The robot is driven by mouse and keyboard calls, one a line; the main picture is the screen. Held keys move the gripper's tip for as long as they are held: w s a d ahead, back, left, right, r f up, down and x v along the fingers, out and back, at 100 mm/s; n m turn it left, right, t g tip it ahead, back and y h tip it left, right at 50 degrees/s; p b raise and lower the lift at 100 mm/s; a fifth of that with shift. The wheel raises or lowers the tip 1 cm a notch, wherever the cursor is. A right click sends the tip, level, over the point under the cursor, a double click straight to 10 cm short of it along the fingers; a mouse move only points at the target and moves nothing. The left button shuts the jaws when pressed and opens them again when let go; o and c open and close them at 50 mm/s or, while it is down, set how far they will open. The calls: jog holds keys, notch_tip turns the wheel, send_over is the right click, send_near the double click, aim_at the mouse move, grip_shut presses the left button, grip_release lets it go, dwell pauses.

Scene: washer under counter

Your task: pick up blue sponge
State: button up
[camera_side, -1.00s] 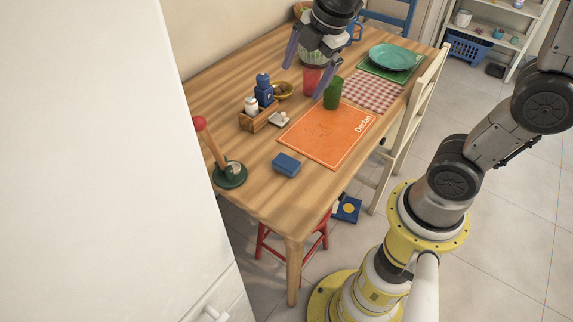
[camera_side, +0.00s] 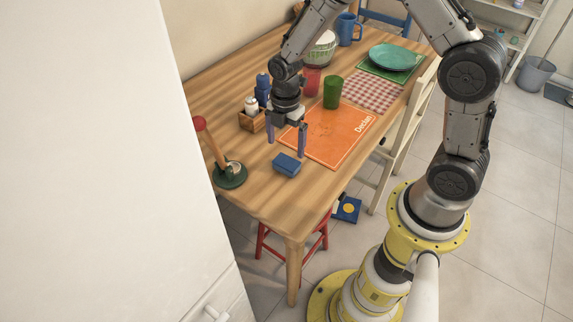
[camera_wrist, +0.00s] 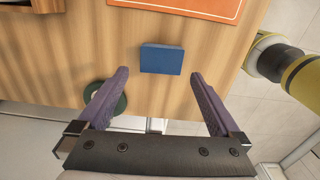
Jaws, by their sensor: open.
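The blue sponge (camera_side: 286,165) is a small blue block lying flat on the wooden table, near its front edge and just in front of the orange placemat. In the wrist view the sponge (camera_wrist: 162,59) lies beyond the fingertips, roughly centred between the two fingers. My gripper (camera_side: 286,150) is open and empty, pointing down above the table close to the sponge. Its purple fingers (camera_wrist: 159,74) also show spread apart in the wrist view. I see a gap between fingers and sponge in the wrist view, with nothing held.
The orange placemat (camera_side: 326,137) lies behind the sponge. A green-based stand with a red-topped wooden stick (camera_side: 229,176) is to the left, and a wooden caddy (camera_side: 250,122) behind. A green cup (camera_side: 333,91) stands further back. The wooden table (camera_side: 262,195) is clear around the sponge.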

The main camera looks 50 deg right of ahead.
aim_at(286, 162)
jog(key=shift+s+f, duration=0.15)
jog(key=shift+f, duration=3)
jog(key=c, duration=1.1)
jog(key=shift+o, duration=0.2)
jog(key=shift+r, duration=0.1)
jog(key=shift+r, duration=0.45)
notch_tip(286, 162, up, 3)
jog(key=shift+s+f, duration=0.1)
jog(key=shift+f, duration=0.1)
jog(key=s+r, duration=0.9)
jog(key=s, duration=0.5)
jog(key=shift+r, duration=0.2)
jog(key=shift+a, duration=0.1)
